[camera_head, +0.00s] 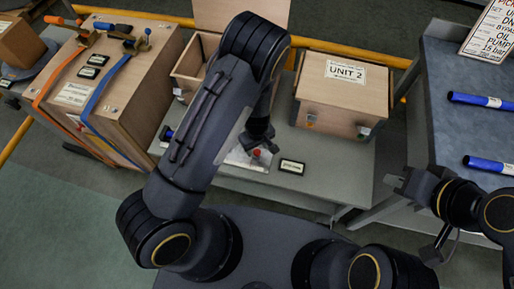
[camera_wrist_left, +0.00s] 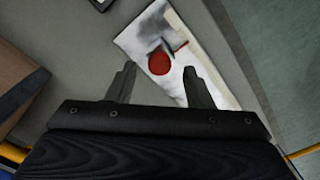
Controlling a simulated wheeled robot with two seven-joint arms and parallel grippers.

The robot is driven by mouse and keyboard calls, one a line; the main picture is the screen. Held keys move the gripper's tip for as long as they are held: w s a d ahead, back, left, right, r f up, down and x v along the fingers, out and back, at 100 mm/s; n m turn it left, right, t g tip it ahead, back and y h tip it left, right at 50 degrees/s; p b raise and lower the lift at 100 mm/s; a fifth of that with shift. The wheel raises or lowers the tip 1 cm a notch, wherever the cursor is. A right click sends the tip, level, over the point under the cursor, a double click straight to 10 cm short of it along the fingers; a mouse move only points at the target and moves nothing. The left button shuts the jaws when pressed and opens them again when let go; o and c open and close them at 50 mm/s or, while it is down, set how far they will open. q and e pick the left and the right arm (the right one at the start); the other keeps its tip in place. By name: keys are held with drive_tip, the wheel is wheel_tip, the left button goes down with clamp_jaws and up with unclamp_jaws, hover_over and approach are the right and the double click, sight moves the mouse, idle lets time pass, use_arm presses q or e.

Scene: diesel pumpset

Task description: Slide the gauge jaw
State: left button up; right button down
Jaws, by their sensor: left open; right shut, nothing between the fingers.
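The gauge is a flat white plate (camera_head: 240,160) on the grey bench, partly hidden by my left arm. It also shows in the left wrist view (camera_wrist_left: 203,82). A round red knob (camera_head: 256,153) sits on it, seen from above in the left wrist view (camera_wrist_left: 159,62), beside a grey and dark part that may be the jaw. My left gripper (camera_head: 262,141) is open and points down over the plate. In the left wrist view its fingertips (camera_wrist_left: 158,74) stand apart, just short of the knob on either side. My right gripper (camera_head: 396,182) is shut and empty, off the bench's right side.
A wooden box marked UNIT 2 (camera_head: 343,93) and an open wooden box (camera_head: 188,72) stand on the bench. Blue cylinders (camera_head: 482,101) lie on the right table (camera_head: 455,70). A strapped crate (camera_head: 120,95) stands left.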

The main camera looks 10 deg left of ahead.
use_arm(q)
wheel_tip(320, 180, up, 6)
drive_tip(key=shift+r, duration=0.1)
idle(0.6)
wheel_tip(320, 180, up, 10)
drive_tip(key=h+p, duration=0.1)
drive_tip(key=h, duration=0.2)
hover_over(257, 152)
drive_tip(key=s+a+r+m+t+h, duration=0.25)
drive_tip(key=s+r, duration=0.25)
drive_tip(key=r, duration=0.6)
drive_tip(key=s+a+r+m+t+y+p, duration=0.1)
drive_tip(key=s+a+r+m+t, duration=0.2)
drive_tip(key=s+a+r, duration=0.4)
drive_tip(key=s+r+m, duration=0.1)
drive_tip(key=s+r, duration=0.2)
drive_tip(key=s, duration=0.3)
drive_tip(key=shift+a+y+p, duration=0.2)
drive_tip(key=shift+y+p, duration=0.1)
drive_tip(key=shift+y, duration=0.05)
drive_tip(key=shift+m, duration=0.25)
